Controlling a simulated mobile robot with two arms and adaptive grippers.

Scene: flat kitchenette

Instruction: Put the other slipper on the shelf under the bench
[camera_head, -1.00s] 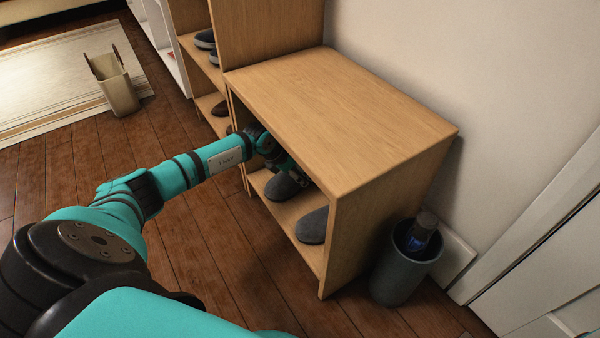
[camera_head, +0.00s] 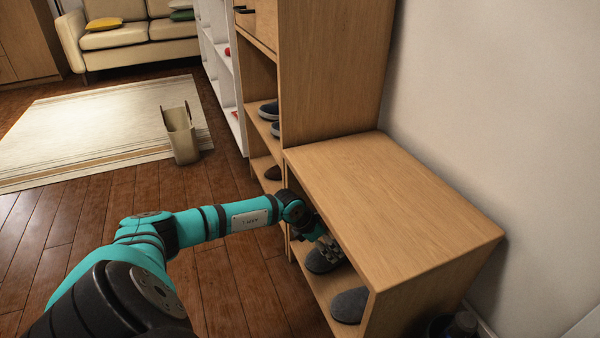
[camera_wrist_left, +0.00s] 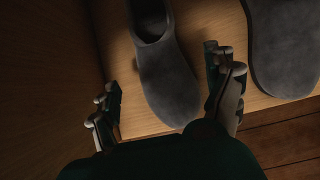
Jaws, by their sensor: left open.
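Two grey slippers rest on the shelf (camera_head: 318,283) under the wooden bench (camera_head: 395,205). One slipper (camera_head: 322,260) is deeper in, partly hidden by my left gripper; the other slipper (camera_head: 350,305) lies nearer, at the right end. My left gripper (camera_head: 328,246) reaches under the bench top. In the left wrist view my left gripper (camera_wrist_left: 168,95) is open, its fingers on either side of the toe of one slipper (camera_wrist_left: 167,75), with gaps visible. The other slipper (camera_wrist_left: 288,45) lies outside the right finger. My right gripper is not in view.
A tall wooden cabinet (camera_head: 335,75) with shoes (camera_head: 268,110) adjoins the bench. A dark bin (camera_head: 455,326) stands at the bench's right. The wooden floor in front is mostly clear.

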